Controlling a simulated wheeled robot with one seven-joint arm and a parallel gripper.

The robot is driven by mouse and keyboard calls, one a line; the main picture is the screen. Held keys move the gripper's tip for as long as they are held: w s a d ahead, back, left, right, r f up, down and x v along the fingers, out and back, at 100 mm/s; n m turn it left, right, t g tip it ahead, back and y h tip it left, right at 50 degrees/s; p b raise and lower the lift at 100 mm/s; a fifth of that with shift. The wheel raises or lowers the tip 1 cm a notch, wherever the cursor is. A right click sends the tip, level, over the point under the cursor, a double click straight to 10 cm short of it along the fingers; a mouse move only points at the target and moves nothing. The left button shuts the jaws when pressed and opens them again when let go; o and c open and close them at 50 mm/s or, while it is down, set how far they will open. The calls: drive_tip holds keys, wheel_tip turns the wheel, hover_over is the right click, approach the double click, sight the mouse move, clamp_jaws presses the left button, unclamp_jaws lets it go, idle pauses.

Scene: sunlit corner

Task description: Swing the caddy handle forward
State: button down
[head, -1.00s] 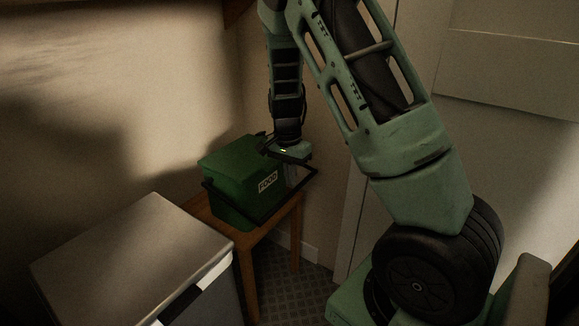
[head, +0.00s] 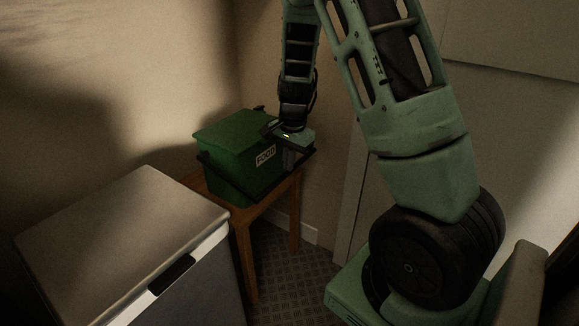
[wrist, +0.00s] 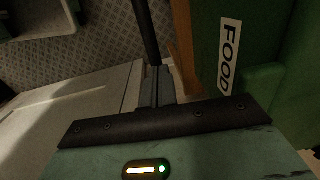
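The green caddy (head: 222,167) with a white FOOD label stands lidded on a small wooden table; its labelled side also shows in the wrist view (wrist: 270,35). Its black handle (head: 308,158) hangs low round the front, held out from the caddy at the right. In the wrist view the handle (wrist: 146,30) runs as a dark bar down to my fingers. My gripper (head: 290,163) is over the handle's bar, on the label side of the caddy. The grey fingers (wrist: 158,88) are close together in line with the bar, apparently shut on it; the contact is partly hidden.
A grey-topped white bin or cabinet (head: 120,235) stands close in front of the wooden table (head: 270,205) at left. Walls stand close behind the caddy, and a panelled door (head: 510,120) is at right. Patterned floor (head: 285,265) shows between the table and my base.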

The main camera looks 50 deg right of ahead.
sight(288, 173)
drive_tip(key=shift+f+t+b, duration=0.5)
drive_tip(key=shift+f+b, duration=0.45)
drive_tip(key=shift+b, duration=0.25)
drive_tip(key=f+b, duration=0.2)
drive_tip(key=shift+w+f+t, duration=0.3)
drive_tip(key=shift+f, duration=0.05)
drive_tip(key=b, duration=0.2)
drive_tip(key=f+t+b, duration=0.1)
drive_tip(key=b, duration=0.2)
drive_tip(key=shift+w+f, duration=0.2)
drive_tip(key=shift+w, duration=0.1)
drive_tip(key=shift+a+r, duration=0.1)
